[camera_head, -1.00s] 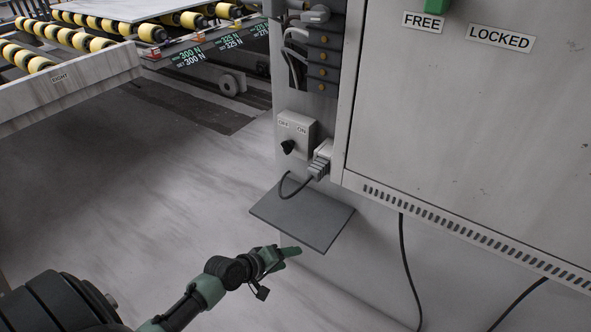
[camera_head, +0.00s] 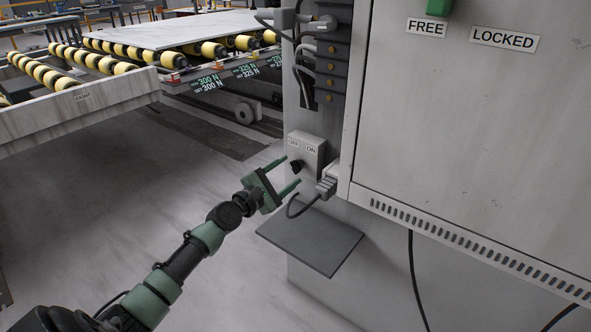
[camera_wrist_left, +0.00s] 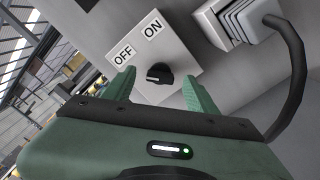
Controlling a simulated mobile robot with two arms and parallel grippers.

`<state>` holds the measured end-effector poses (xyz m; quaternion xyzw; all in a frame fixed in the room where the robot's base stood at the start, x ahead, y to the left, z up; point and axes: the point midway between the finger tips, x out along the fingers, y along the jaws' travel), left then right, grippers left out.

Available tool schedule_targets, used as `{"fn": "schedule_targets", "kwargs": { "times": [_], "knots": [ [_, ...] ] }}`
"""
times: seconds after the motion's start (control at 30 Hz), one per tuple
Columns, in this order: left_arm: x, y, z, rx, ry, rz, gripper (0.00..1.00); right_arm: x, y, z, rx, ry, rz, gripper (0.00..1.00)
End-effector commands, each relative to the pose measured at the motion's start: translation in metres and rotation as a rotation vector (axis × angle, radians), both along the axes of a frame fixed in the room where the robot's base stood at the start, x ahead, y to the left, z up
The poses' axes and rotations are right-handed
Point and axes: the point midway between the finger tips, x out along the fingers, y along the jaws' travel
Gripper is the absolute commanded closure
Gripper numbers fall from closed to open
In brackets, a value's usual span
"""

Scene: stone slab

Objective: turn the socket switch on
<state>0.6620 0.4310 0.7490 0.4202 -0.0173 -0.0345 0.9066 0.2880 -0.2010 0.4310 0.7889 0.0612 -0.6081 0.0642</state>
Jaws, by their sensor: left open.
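The socket switch is a small black rotary knob (camera_head: 296,166) on a light grey box (camera_head: 313,160) labelled OFF and ON, fixed to the cabinet's side. In the left wrist view the knob (camera_wrist_left: 159,74) shows large below the two labels; I cannot tell for sure which label it points to. My left gripper (camera_head: 290,173) is open and empty, its green fingers pointing at the box. In the left wrist view the fingers (camera_wrist_left: 157,84) stand one on each side of the knob, with no clear contact. My right gripper is not in view.
A grey plug (camera_head: 328,186) with a dark cable sits just right of the switch box, close to one finger. A flat grey shelf (camera_head: 312,242) juts out below. The large cabinet (camera_head: 470,130) fills the right. A roller conveyor (camera_head: 110,64) stands at the back left.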

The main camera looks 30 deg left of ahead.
Motion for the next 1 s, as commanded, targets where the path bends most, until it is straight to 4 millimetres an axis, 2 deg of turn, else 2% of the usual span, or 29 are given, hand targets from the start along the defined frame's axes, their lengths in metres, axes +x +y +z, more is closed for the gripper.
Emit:
{"fn": "schedule_targets", "kwargs": {
  "times": [0.1, 0.23, 0.6, 0.67, 0.8, 0.83, 1.0],
  "knots": [
    [0.02, -0.002, 0.0, 0.001, -0.001, 0.0, 0.43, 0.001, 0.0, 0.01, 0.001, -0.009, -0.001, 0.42],
    [0.033, -0.003, -0.001, 0.002, 0.0, 0.0, 0.43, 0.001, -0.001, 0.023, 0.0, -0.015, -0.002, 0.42],
    [0.04, -0.004, -0.001, 0.004, 0.002, -0.002, 0.43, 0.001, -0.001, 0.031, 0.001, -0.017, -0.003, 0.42],
    [0.04, -0.004, -0.001, 0.004, 0.002, -0.002, 0.56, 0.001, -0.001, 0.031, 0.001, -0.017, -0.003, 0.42],
    [0.04, -0.004, -0.001, 0.004, 0.002, -0.002, 0.95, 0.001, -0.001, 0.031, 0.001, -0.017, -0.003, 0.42],
    [0.04, -0.004, -0.001, 0.004, 0.002, -0.002, 1.0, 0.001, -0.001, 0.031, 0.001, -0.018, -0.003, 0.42],
    [0.04, -0.004, -0.001, 0.01, 0.002, -0.002, 1.0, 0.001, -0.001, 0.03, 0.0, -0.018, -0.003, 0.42]
  ]
}}
